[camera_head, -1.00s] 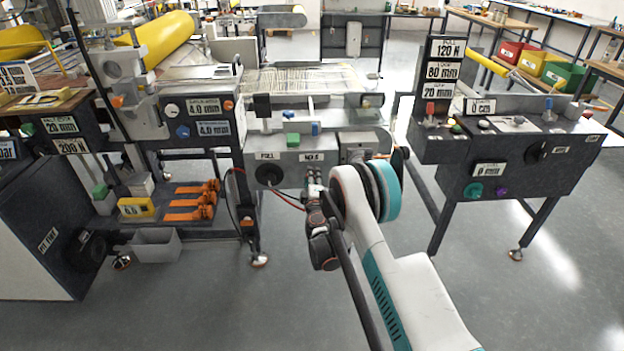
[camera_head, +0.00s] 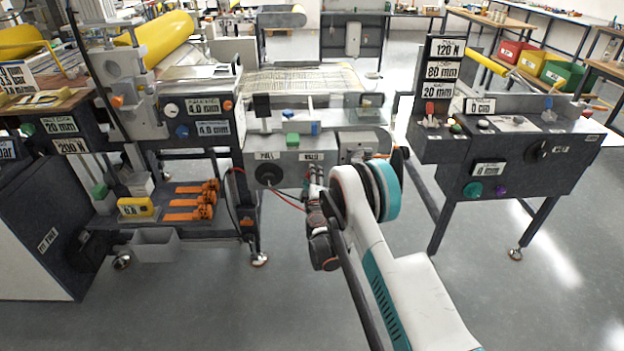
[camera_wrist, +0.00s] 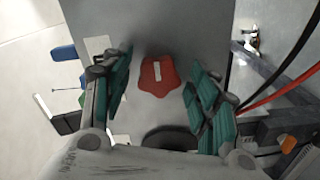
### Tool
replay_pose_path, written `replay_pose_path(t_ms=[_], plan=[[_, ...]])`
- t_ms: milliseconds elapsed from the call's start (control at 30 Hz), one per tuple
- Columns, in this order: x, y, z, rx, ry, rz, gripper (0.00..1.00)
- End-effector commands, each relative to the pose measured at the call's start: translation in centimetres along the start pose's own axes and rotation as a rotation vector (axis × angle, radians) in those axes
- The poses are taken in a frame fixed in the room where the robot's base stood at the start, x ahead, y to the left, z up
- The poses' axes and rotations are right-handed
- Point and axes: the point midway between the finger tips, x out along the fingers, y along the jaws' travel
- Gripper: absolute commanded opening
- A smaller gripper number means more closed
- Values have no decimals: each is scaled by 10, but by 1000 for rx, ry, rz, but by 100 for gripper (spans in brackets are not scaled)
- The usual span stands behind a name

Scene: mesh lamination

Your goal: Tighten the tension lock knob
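A red lobed knob (camera_wrist: 158,76) with a white bar across its face sits on a grey panel (camera_wrist: 170,25) in the wrist view. It carries no readable label, so I cannot confirm its name. My gripper (camera_wrist: 160,80) is open, with one teal-padded finger to the left of the knob and one to the right. Gaps show between the knob and both fingers; the depth between fingertips and knob is unclear. In the head view, I cannot make out the red knob, and my arm largely covers my gripper.
In the wrist view, red and black cables (camera_wrist: 285,75) run close on the right. Open floor lies in front.

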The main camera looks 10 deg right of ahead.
Motion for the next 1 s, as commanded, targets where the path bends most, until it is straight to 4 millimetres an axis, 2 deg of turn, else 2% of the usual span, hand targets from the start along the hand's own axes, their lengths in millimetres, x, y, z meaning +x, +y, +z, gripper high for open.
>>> replay_pose_path(t_ms=[300,700,833,1000], plan=[[-4,0,-1,-1,2,0,55],[-62,0,-1,-1,1,0,55],[-72,0,-1,-1,1,0,55],[-75,0,0,-1,1,0,55]])
